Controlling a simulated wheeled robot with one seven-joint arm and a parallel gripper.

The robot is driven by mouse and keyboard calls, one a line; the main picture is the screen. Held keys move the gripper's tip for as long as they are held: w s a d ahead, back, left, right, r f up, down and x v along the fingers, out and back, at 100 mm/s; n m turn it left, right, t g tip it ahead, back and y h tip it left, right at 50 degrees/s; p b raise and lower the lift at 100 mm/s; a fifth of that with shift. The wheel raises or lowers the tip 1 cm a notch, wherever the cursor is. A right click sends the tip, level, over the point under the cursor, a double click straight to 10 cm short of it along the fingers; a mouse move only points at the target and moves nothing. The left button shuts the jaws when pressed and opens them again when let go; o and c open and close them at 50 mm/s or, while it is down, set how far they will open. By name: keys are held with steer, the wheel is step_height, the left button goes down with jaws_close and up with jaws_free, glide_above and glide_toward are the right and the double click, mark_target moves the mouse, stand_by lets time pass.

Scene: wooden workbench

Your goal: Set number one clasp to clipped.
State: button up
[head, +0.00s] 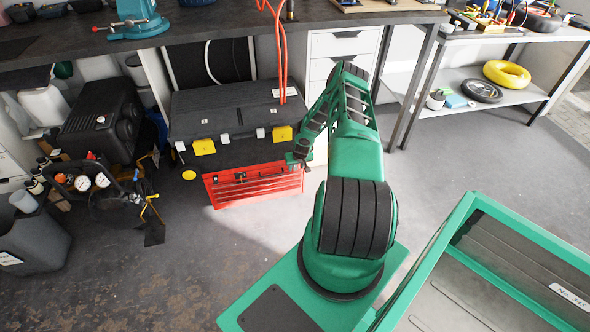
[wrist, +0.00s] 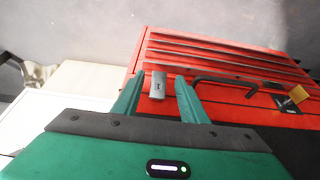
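The red toolbox (head: 262,190) stands low on the floor under the bench, and its ribbed red face fills the right of the wrist view (wrist: 215,55). A grey clasp (wrist: 158,85) is on it, with a black handle (wrist: 225,82) to its right and a brass-coloured clasp (wrist: 297,95) further right. No number is readable, and I cannot tell whether the grey clasp is clipped. My gripper (wrist: 158,77) is open, its two green fingers either side of the grey clasp in the picture; contact is unclear. In the head view my gripper (head: 298,160) is at the toolbox's right end.
A black case (head: 225,110) with yellow latches (head: 203,147) sits just above and behind the toolbox. A red cable (head: 282,60) hangs from the bench in front of it. A compressor (head: 100,125) stands left, white drawers (head: 340,42) right. The floor before the toolbox is clear.

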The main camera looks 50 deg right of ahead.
steer(key=shift+w+d+f, duration=0.1)
steer(key=shift+f, duration=0.35)
jaws_close()
steer(key=shift+w+f+t+h, duration=0.1)
steer(key=shift+f+t+h, duration=0.15)
steer(key=shift+t, duration=0.3)
steer(key=shift+f+t+h, duration=0.15)
steer(key=shift+t+h, duration=0.2)
steer(key=shift+t, duration=0.2)
steer(key=shift+w+f+t+h, duration=0.2)
steer(key=shift+t+h, duration=0.3)
steer(key=shift+t, duration=0.4)
steer(key=shift+r, duration=0.1)
jaws_free()
